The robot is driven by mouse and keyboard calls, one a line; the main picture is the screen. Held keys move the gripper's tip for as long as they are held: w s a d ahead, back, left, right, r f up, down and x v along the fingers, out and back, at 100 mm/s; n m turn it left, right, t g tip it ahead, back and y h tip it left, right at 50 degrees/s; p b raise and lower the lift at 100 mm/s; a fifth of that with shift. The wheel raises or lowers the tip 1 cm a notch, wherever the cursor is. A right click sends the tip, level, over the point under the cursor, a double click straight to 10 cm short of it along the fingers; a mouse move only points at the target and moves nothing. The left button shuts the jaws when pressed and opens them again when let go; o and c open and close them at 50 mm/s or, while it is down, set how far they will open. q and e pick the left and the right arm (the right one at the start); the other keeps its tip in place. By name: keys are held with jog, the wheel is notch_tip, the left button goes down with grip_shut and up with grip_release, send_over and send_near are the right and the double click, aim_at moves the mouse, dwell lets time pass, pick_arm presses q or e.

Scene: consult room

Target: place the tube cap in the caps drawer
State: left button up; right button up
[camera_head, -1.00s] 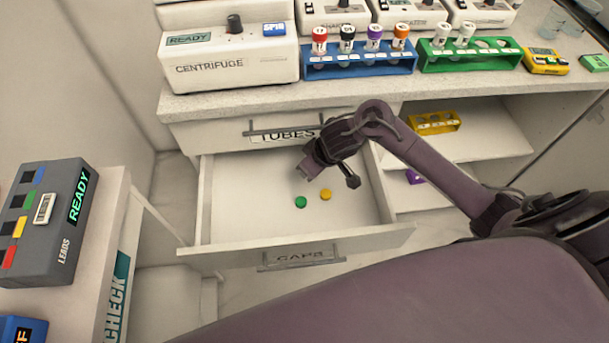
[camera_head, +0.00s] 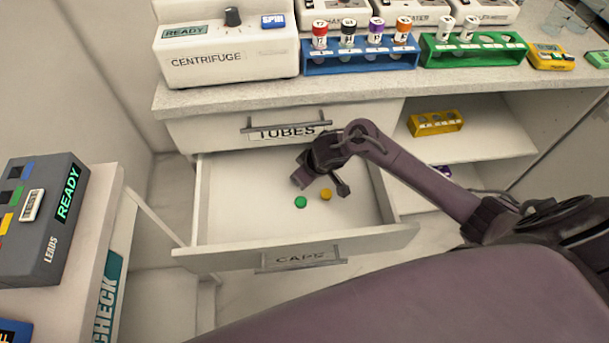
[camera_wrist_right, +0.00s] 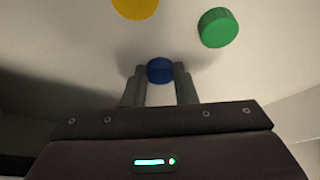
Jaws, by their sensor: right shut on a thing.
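The caps drawer (camera_head: 222,256) is pulled open below the TUBES drawer. My right gripper (camera_head: 298,184) is inside it, low over the drawer floor. In the right wrist view my right gripper (camera_wrist_right: 159,82) is shut on a blue tube cap (camera_wrist_right: 160,70), held between the fingertips. I cannot tell whether the blue cap touches the floor. The blue cap is hidden in the head view. A green cap (camera_head: 300,202) and a yellow cap (camera_head: 326,194) lie on the drawer floor; the wrist view also shows the green cap (camera_wrist_right: 218,28) and the yellow cap (camera_wrist_right: 136,6). My left gripper is out of view.
A centrifuge (camera_head: 225,60), a blue tube rack (camera_head: 360,62) and a green tube rack (camera_head: 475,55) stand on the counter. The drawer's left part is clear.

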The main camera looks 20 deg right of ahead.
jog(key=shift+f, duration=0.2)
jog(key=o, duration=0.9)
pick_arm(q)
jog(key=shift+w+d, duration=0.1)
pick_arm(e)
jog(key=shift+r, duration=0.25)
jog(key=p+v, duration=0.2)
jog(key=v, duration=0.2)
jog(key=shift+r, duration=0.1)
pick_arm(q)
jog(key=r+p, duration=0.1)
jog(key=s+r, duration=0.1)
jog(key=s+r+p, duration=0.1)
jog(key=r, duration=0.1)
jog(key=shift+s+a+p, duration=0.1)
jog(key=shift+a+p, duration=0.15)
jog(key=shift+p, duration=0.1)
pick_arm(e)
jog(key=v, duration=0.7)
jog(key=shift+s+r, duration=0.15)
jog(key=shift+r, duration=0.2)
